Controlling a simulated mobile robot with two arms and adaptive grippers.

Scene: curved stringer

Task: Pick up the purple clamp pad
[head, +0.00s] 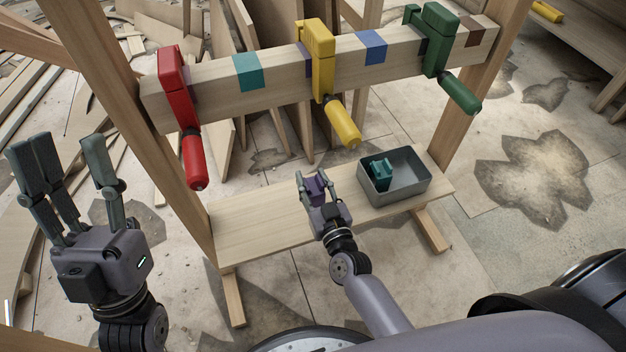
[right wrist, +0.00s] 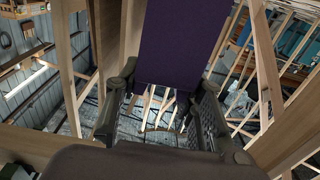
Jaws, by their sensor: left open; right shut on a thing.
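The purple clamp pad (head: 315,188) is between the fingers of my right gripper (head: 316,186), above the low wooden shelf (head: 250,230). In the right wrist view the purple pad (right wrist: 180,42) fills the upper middle, with the gripper's fingers (right wrist: 160,105) on both sides of it. Whether the pad still touches the shelf cannot be told. My left gripper (head: 70,175) is open and empty at the far left, away from the shelf, with its fingers pointing up.
A grey bin (head: 408,188) holding a teal pad (head: 381,172) stands on the shelf, right of my right gripper. Above, red (head: 172,75), yellow (head: 342,122) and green (head: 437,40) clamps sit on a wooden beam (head: 215,90). Wooden posts (head: 470,90) flank the shelf.

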